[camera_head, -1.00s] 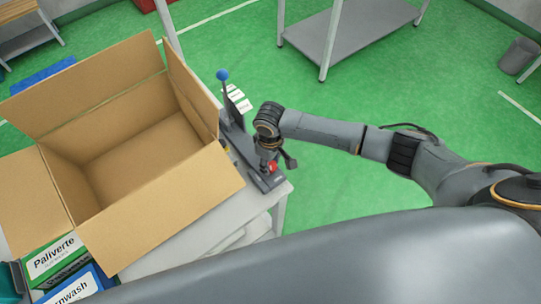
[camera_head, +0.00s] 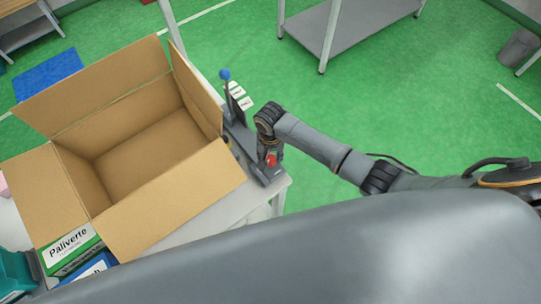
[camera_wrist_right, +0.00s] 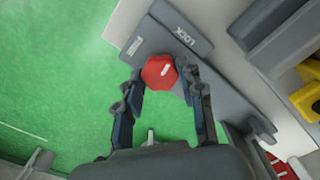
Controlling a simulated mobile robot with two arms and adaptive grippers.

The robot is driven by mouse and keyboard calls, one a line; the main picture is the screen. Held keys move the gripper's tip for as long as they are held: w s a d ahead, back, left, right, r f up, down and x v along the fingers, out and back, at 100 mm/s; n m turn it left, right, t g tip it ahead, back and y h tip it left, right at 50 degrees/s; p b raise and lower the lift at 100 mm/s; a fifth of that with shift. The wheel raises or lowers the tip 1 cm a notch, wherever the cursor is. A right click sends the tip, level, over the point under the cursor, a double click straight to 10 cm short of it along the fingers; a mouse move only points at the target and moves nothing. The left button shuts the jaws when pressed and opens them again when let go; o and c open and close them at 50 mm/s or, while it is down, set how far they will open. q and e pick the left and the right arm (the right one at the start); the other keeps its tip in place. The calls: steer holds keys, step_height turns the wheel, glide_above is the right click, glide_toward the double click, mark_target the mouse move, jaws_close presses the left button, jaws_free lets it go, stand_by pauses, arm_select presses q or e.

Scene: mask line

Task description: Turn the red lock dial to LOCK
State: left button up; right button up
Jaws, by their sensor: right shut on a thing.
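The red lock dial (camera_wrist_right: 158,73) sits on a grey plate (camera_wrist_right: 150,48) in the right wrist view. A raised bar on the plate bears the word LOCK (camera_wrist_right: 186,37), and a smaller label beside it is too small to read. A short white mark shows on the dial. My right gripper (camera_wrist_right: 161,78) has its two fingers on either side of the dial, shut on it. In the head view the dial (camera_head: 270,160) shows red just below my right wrist, at the table's right corner. My left gripper is not in view.
An open cardboard box (camera_head: 185,200) stands on the white table (camera_head: 283,182), left of the dial. A lever with a blue knob (camera_head: 225,74) rises behind the dial, near white labels (camera_head: 240,92).

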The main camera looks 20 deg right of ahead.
mark_target(270, 159)
steer(key=shift+m, duration=1)
steer(key=o, duration=1.2)
steer(key=shift+w, duration=0.1)
steer(key=shift+r, duration=0.15)
step_height(270, 159, up, 12)
steer(key=shift+f, duration=0.15)
